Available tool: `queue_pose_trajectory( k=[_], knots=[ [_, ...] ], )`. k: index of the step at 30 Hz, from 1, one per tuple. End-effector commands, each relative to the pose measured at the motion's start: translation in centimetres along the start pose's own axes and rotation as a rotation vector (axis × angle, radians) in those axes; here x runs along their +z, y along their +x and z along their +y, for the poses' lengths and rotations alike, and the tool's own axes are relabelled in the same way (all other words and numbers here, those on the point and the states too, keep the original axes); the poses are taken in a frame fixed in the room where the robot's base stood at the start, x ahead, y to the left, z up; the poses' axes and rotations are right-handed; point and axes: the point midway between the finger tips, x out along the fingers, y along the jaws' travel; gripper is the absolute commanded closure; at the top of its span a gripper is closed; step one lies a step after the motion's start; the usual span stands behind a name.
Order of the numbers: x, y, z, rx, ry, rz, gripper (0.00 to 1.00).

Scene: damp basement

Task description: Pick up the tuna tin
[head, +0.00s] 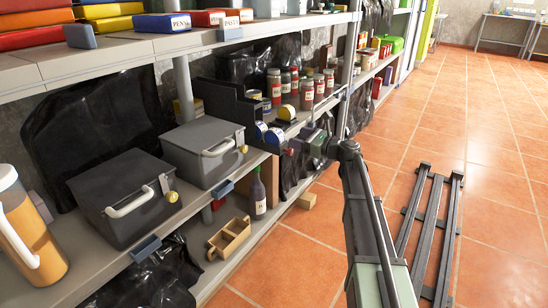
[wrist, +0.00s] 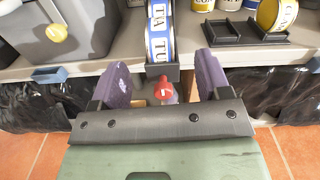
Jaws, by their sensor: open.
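The tuna tin (wrist: 158,45) has a blue and white label with partly readable letters. It lies on its side in a black holder at the shelf's front edge, just beyond my fingers in the wrist view. In the head view blue-rimmed tins (head: 274,136) sit at the foot of a black stepped rack (head: 238,108). My gripper (wrist: 160,88) is open and empty, its purple fingers apart on either side of the line to the tin. In the head view my gripper (head: 300,146) is at the shelf edge.
A yellow tin (wrist: 277,14) stands in a black holder at right. Grey lidded boxes (head: 203,150) stand left of the rack, jars (head: 307,95) behind. The floor at right has a dark slatted frame (head: 410,215).

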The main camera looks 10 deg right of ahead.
Motion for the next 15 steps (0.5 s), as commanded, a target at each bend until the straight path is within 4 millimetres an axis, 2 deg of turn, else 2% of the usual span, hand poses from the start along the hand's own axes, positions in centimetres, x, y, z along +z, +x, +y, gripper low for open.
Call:
queue_pose_trajectory(
  k=[3, 8, 15],
  knots=[
    [0.4, -0.1, 0.0, -0.010, 0.092, -0.001, 0.30],
    [0.3, 0.7, 0.0, -0.008, 0.096, 0.000, 0.30],
    [0.2, 5.2, 0.0, -0.004, 0.093, 0.001, 0.30]
  ],
)
